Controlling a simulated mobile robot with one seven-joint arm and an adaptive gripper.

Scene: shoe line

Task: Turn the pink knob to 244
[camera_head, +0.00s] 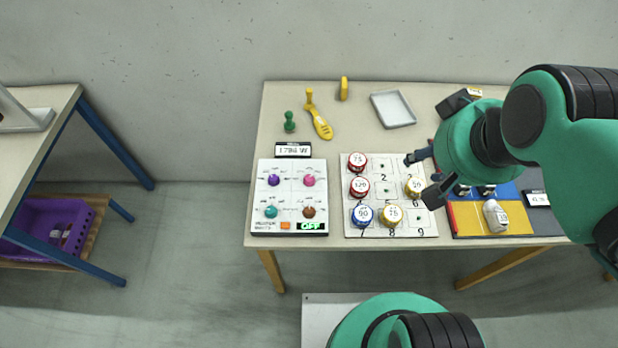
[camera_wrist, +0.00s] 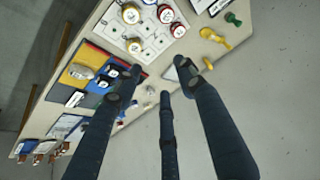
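The pink knob (camera_head: 308,181) is at the upper right of a white control panel (camera_head: 263,206) on the table. The panel also has a purple knob (camera_head: 274,180), a teal knob (camera_head: 271,212) and a brown knob (camera_head: 308,212). A green display (camera_head: 312,226) at its lower right appears to read OFF. The knob's dial value is too small to read. The pink knob is not visible there.
Behind are a black display (camera_head: 293,150), a green pawn-shaped piece (camera_head: 289,123), a yellow shoe-shaped tool (camera_head: 320,122) and a grey tray (camera_head: 393,109). A white bottle (camera_head: 495,217) is at right.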

